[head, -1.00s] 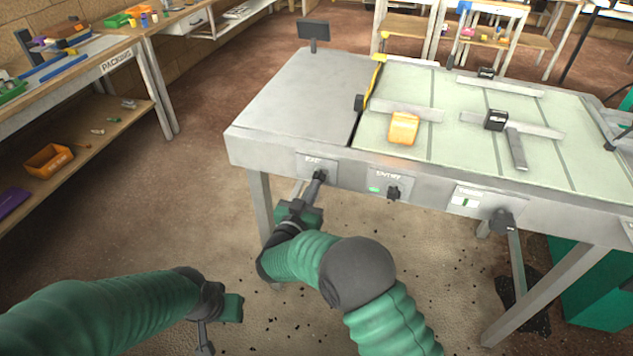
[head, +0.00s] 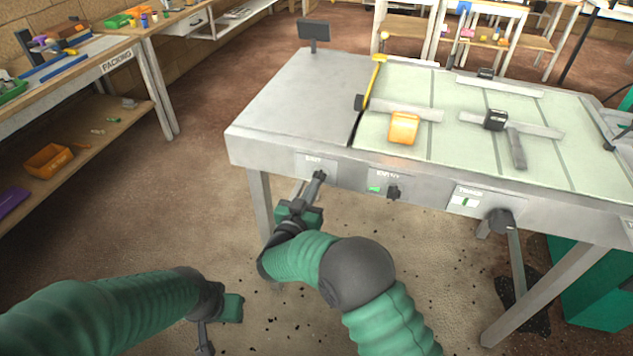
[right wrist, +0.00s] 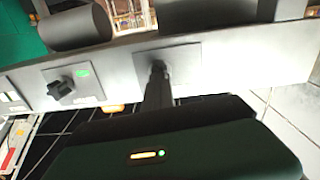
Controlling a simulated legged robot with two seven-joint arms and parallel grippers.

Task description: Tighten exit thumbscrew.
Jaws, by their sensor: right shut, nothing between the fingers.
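The exit plate (head: 313,160) is on the front edge of the grey table, and its dark thumbscrew (head: 319,174) is mostly covered by my fingertips. My right gripper (head: 314,183) is shut with nothing between its fingers. Its tips are at the exit thumbscrew; I cannot tell whether they touch it. In the right wrist view the fingers (right wrist: 157,85) point at the exit plate (right wrist: 178,62), and the thumbscrew is hidden there. My left gripper (head: 204,338) hangs low at the lower left, apart from the table; its opening is unclear.
The entry thumbscrew (head: 393,192) sits to the right on the same edge, with a green mark beside it. A larger dark knob (head: 500,220) is farther right. An orange block (head: 404,128) and metal bars lie on the table. A packing bench (head: 120,58) stands at the left.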

